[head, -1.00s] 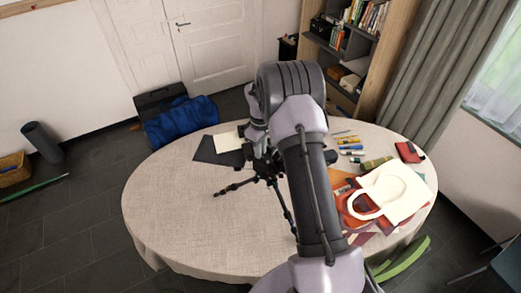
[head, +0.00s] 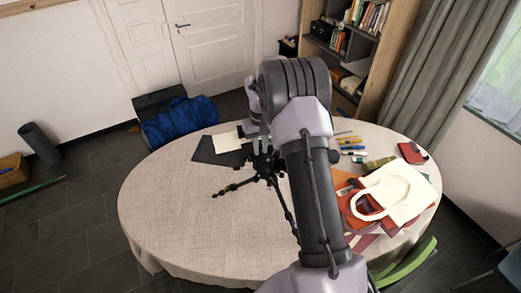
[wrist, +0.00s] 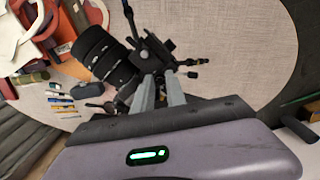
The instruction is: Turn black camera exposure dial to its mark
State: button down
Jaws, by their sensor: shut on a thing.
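The black camera (wrist: 138,60) with its thick ribbed lens (wrist: 98,50) shows in the wrist view, the lens toward the upper left. It sits at a black tripod (wrist: 160,45), whose legs stand on the table. In the head view the tripod (head: 268,165) is seen below my gripper (head: 258,135), and my arm hides much of the camera. In the wrist view my gripper (wrist: 160,80) has its two grey fingers at the camera body, shut on a small dark part between the tips, apparently the exposure dial. The dial's face and its mark are hidden.
The round table (head: 180,200) has a clear left side. A white bag (head: 395,195) lies over coloured sheets at right, near pens (head: 350,145) and a red pouch (head: 411,153). Dark and white sheets (head: 229,142) lie behind the tripod. A green chair (head: 410,262) stands at the lower right.

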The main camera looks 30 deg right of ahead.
aim_at(261, 151)
jog(key=shift+m, duration=0.6)
jog(key=shift+b, duration=0.3)
jog(key=c, duration=1.6)
grip_release()
notch_tip(261, 151, up, 17)
jog(key=shift+r+p, duration=0.2)
jog(key=shift+p, duration=0.7)
